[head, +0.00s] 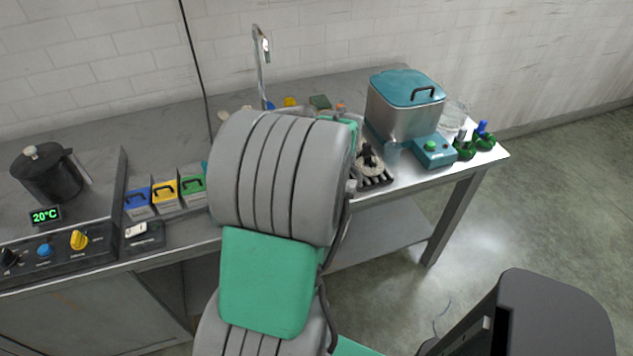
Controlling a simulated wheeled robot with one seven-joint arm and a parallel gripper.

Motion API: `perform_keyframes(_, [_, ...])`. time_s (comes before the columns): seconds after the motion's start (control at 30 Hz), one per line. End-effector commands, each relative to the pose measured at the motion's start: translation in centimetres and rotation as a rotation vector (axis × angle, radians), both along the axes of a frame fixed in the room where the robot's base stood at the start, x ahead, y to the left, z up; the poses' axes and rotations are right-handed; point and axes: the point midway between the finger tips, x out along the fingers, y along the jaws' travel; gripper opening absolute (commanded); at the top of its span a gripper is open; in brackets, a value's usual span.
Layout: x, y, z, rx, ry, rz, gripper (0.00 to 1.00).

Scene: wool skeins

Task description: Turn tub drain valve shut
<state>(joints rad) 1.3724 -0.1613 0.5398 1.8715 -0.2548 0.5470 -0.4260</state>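A steel tub with a teal lid and black handle (405,108) stands at the right part of the steel bench. I cannot make out a drain valve on it. A curved steel tap (261,70) rises at the back, with a blue bit and a yellow bit (290,101) near its foot. What lies below the tap is mostly hidden by my grey and green arm, which fills the middle of the view. My gripper is hidden behind the arm, so I cannot see its fingers or whether it holds anything.
A teal box with a green button (433,150) and green-based items (465,146) stand at the bench's right end. Left are blue, yellow and green boxes (165,190), a control panel (60,247) and a black pot (50,175).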

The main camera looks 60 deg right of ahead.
Motion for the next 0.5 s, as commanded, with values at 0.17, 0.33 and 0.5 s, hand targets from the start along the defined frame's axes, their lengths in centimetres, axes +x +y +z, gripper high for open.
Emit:
perform_keyframes(0.17, [0.02, -0.03, 0.05, -0.001, 0.000, 0.007, 0.00])
perform_keyframes(0.33, [0.02, -0.02, 0.05, -0.001, 0.000, 0.006, 0.00])
perform_keyframes(0.5, [0.02, -0.02, 0.05, -0.001, 0.000, 0.006, 0.22])
